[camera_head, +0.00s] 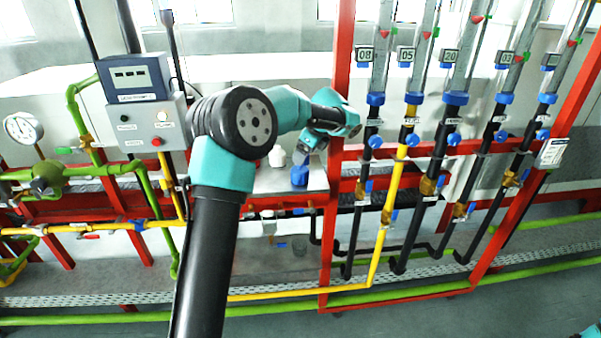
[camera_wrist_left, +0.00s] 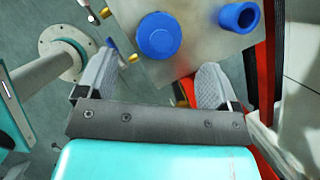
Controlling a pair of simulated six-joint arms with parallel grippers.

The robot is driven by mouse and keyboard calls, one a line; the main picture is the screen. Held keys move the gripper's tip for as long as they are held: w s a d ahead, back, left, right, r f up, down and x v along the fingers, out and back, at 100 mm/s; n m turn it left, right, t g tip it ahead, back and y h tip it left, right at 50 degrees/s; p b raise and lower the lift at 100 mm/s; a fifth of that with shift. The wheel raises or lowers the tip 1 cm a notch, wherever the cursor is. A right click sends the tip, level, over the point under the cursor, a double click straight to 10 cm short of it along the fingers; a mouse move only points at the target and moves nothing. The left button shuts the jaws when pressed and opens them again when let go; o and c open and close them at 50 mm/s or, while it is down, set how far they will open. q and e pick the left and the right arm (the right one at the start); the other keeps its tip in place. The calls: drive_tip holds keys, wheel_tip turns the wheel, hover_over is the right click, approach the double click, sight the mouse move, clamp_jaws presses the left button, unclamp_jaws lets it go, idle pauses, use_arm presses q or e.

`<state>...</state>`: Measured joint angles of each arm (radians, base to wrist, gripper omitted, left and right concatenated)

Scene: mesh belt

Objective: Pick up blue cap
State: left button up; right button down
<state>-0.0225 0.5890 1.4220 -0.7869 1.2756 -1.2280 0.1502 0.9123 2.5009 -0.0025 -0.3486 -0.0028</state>
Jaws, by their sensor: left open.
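The blue cap (camera_wrist_left: 158,36) is a round blue disc with a raised centre. In the left wrist view it lies near the edge of a grey metal plate (camera_wrist_left: 195,48). My left gripper (camera_wrist_left: 155,68) is open, its two grey ribbed fingers apart and empty. The cap lies ahead of the gap between the fingertips and appears not to touch them. In the head view my left arm reaches over to the metal shelf, and its wrist largely hides the gripper. My right gripper is not in view.
A hollow blue cylinder (camera_wrist_left: 239,17) stands right of the cap; a blue piece (camera_head: 300,175) shows on the shelf in the head view. Red frame posts (camera_head: 340,60) and vertical pipes (camera_head: 405,150) stand to the right. A control box (camera_head: 145,125) is at the left.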

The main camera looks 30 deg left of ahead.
sight(299, 168)
use_arm(q)
drive_tip(key=shift+x, duration=1.1)
drive_tip(key=shift+f, duration=0.1)
drive_tip(key=shift+x, duration=2.55)
drive_tip(key=shift+d, duration=0.1)
drive_tip(key=shift+c, duration=0.2)
drive_tip(key=c, duration=0.8)
drive_tip(key=shift+c, duration=0.2)
